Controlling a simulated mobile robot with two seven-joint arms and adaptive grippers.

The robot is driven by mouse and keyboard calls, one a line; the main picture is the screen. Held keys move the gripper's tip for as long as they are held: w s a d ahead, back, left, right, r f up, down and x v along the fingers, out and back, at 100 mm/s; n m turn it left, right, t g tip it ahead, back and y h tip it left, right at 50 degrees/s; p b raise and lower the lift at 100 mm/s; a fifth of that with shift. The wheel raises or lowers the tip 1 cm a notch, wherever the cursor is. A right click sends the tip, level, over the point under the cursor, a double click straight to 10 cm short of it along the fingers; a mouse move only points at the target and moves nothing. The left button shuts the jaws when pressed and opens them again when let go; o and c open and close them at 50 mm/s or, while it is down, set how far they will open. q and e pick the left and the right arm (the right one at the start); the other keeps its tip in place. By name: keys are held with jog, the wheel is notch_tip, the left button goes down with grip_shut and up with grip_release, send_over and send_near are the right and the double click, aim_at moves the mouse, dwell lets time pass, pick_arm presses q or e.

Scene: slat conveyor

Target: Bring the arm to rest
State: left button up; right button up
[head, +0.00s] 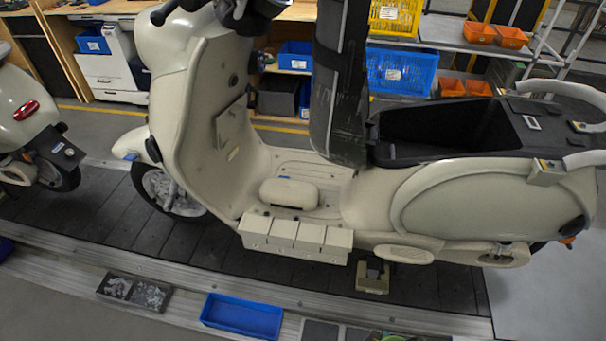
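Neither of my grippers shows in the head view, and I cannot make out either arm. A cream scooter (470,205) stands in front of me on the dark slat conveyor (120,225). Its front points left. A long black part, which looks like the raised seat (340,90), stands upright above the scooter's middle. The black compartment (430,130) behind it is open at the top. A cream rounded piece (290,193) lies on the footboard. A row of cream box-shaped pieces (297,236) runs along the scooter's near side.
A second scooter (25,110) stands at the left edge. Along the near conveyor edge are a blue tray (242,315) and a dark two-part tray (135,292) of small parts. Behind are a printer (108,60), blue crates (400,72) and orange bins (480,33) on shelves.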

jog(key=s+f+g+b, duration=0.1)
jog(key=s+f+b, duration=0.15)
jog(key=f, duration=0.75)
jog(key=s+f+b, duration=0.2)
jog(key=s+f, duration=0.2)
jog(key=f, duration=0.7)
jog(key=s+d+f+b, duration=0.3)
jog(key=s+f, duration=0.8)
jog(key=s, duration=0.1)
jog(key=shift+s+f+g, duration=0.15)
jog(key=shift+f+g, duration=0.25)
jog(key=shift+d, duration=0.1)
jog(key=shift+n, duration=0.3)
